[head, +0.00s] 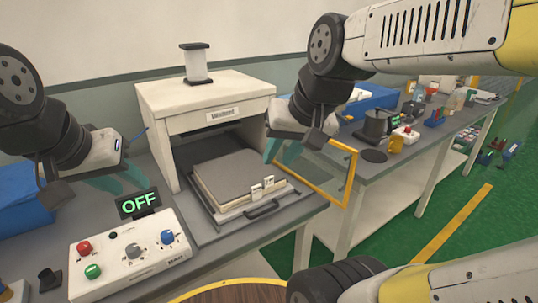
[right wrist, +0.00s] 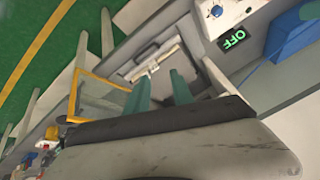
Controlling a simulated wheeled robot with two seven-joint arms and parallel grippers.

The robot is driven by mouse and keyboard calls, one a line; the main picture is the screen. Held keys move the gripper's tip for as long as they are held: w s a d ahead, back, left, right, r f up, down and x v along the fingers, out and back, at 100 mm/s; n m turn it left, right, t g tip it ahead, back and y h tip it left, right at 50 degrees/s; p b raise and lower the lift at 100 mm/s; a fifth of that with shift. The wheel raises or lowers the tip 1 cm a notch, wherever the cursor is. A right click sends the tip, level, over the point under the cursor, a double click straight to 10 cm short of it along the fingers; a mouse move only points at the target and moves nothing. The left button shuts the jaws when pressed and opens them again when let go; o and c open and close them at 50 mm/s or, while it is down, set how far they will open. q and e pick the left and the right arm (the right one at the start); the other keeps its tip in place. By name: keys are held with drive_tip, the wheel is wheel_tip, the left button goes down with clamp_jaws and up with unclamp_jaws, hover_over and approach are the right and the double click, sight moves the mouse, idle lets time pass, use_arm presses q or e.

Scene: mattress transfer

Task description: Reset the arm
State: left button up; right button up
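My right gripper (head: 280,154) is raised at the right front of the white machine (head: 205,103), beside its open orange-framed door (head: 345,180). Its two teal fingers are apart with nothing between them, as the right wrist view (right wrist: 161,85) also shows. My left gripper (head: 120,180) is at the left, above and behind the control box (head: 130,252). Its teal fingers look apart and empty. A grey-topped pad (head: 235,175) lies on the dark tray (head: 225,219) at the machine's opening, with small pale clips at its front edge. Neither gripper appears to touch the pad.
The display (head: 138,204) on the control box reads OFF. A dark handle (head: 263,208) sticks out at the tray's front. A second bench (head: 395,160) with a kettle and small items stands at the right. A round wooden top (head: 235,292) is at the bottom.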

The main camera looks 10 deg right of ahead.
drive_tip(key=shift+s+a+f+n+t, duration=0.1)
drive_tip(key=shift+s+f+n+t, duration=0.05)
drive_tip(key=shift+s+n, duration=0.3)
drive_tip(key=shift+s+a+f+n+t, duration=0.15)
drive_tip(key=shift+s+n, duration=0.1)
drive_tip(key=shift+s, duration=0.3)
drive_tip(key=shift+d, duration=0.1)
idle(0.4)
